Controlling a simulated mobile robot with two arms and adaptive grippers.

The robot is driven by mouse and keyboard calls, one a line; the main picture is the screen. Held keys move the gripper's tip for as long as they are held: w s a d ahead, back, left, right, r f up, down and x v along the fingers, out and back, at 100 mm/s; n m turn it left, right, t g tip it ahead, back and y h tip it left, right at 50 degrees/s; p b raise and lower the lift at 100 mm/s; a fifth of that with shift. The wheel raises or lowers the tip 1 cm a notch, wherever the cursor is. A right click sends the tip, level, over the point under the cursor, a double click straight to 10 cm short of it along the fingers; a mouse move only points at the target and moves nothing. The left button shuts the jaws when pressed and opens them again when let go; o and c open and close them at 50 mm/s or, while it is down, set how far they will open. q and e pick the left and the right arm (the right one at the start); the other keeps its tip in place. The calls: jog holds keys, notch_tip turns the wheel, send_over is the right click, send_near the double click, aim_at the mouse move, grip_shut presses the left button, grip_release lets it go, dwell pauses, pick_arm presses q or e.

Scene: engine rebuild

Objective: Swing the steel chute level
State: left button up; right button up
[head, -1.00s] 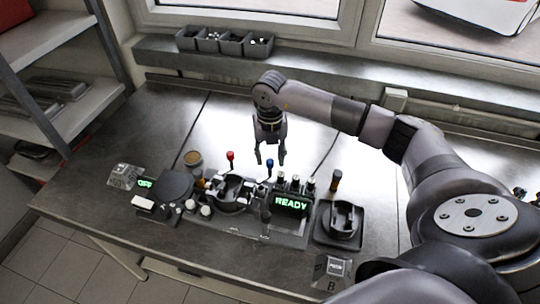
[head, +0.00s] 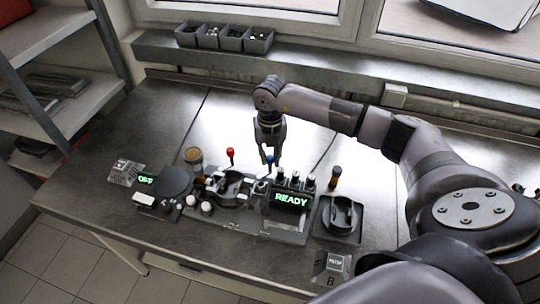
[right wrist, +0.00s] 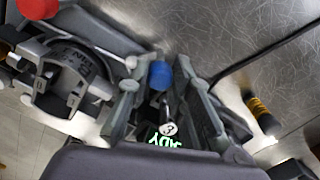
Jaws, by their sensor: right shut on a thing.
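My right gripper (head: 270,158) comes down over the fixture on the bench. Its fingers are closed around the blue-knobbed lever (head: 269,160). In the right wrist view the blue knob (right wrist: 160,76) sits between the two fingers of the gripper (right wrist: 157,68). I cannot clearly make out the steel chute; the fixture parts around the lever are small and partly hidden by the fingers. A red-knobbed lever (head: 230,152) stands upright to the left of the blue one. My left gripper is not in view.
A lit READY display (head: 291,199) is just in front of the blue lever. A round cradle (head: 229,187) is to its left, a black holder (head: 342,214) to its right. An orange-banded tool (head: 335,177) stands nearby. The bench (head: 170,115) behind is clear.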

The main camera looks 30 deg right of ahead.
grip_shut()
jog(key=shift+w+f+n+b, duration=0.15)
jog(key=shift+w+n+b, duration=0.1)
jog(key=shift+n+b, duration=0.5)
jog(key=n+b, duration=0.1)
jog(key=w+n+b, duration=0.1)
jog(key=b, duration=0.1)
jog(key=n+b, duration=0.1)
jog(key=shift+w+a+f+n+b, duration=0.1)
jog(key=shift+w+a+n+b, duration=0.15)
jog(key=shift+n+b, duration=0.1)
jog(key=shift+w+a+n+b, duration=0.15)
jog(key=shift+w+n+b, duration=0.1)
jog(key=shift+n+b, duration=0.7)
jog(key=shift+w+a+r+n+b, duration=0.1)
jog(key=shift+w+a+n+b, duration=0.25)
jog(key=shift+n+b, duration=0.85)
jog(key=shift+w+a+r+n+b, duration=0.15)
jog(key=shift+a+n+b, duration=0.4)
jog(key=shift+n, duration=1.2)
jog(key=shift+w+a+n+b, duration=0.3)
jog(key=shift+n+b, duration=0.65)
jog(key=shift+n, duration=0.55)
jog(key=shift+a, duration=0.1)
